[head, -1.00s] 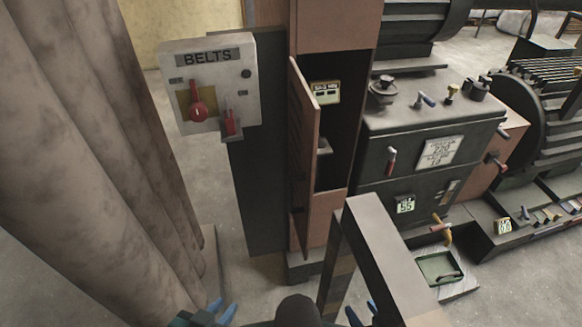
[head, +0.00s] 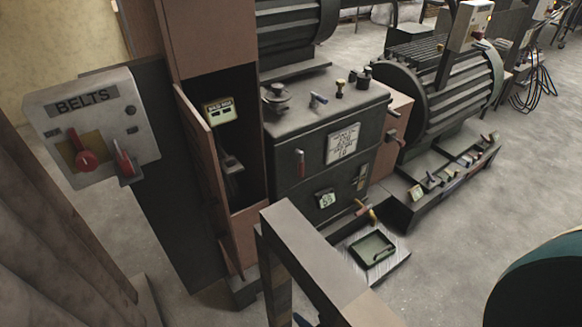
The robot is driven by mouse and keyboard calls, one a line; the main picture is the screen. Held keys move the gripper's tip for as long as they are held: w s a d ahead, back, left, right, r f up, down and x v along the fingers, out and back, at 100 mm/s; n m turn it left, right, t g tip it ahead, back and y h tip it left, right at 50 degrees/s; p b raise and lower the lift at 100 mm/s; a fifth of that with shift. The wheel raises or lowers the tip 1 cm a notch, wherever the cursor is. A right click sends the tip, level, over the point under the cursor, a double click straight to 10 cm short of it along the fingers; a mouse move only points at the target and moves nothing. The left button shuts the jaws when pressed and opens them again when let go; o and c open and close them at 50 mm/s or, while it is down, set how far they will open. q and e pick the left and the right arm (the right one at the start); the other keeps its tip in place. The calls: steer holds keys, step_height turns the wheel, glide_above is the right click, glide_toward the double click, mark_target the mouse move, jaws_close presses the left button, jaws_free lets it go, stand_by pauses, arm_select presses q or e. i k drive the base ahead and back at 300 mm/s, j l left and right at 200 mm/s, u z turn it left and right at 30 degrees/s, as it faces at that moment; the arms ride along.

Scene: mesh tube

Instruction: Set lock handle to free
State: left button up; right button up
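A dark machine (head: 285,215) in the head view carries several small handles. A red-tipped lever (head: 300,163) is on its front face. A blue-tipped lever (head: 317,98) and a yellow-topped knob (head: 339,88) are on its top. A pinkish and yellow lever (head: 361,207) is low at its front corner, and another handle (head: 393,135) is at its right side. I cannot tell which is the lock handle; no label is legible enough. A blue bit of my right gripper (head: 301,320) shows at the bottom edge, mostly hidden, away from the levers. My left gripper is out of view.
A grey BELTS box (head: 95,110) with red switches stands at left, beside an open brown cabinet (head: 215,45). A grey post frame (head: 315,250) stands in front of the machine. A green tray (head: 373,250) lies on the floor. A ribbed motor (head: 445,85) is behind at right.

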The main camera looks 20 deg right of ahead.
mark_target(301, 162)
steer(key=i+l+u, duration=0.1)
steer(key=l+u, duration=0.35)
steer(key=l, duration=0.25)
steer(key=l+u, duration=0.5)
steer(key=l, duration=0.2)
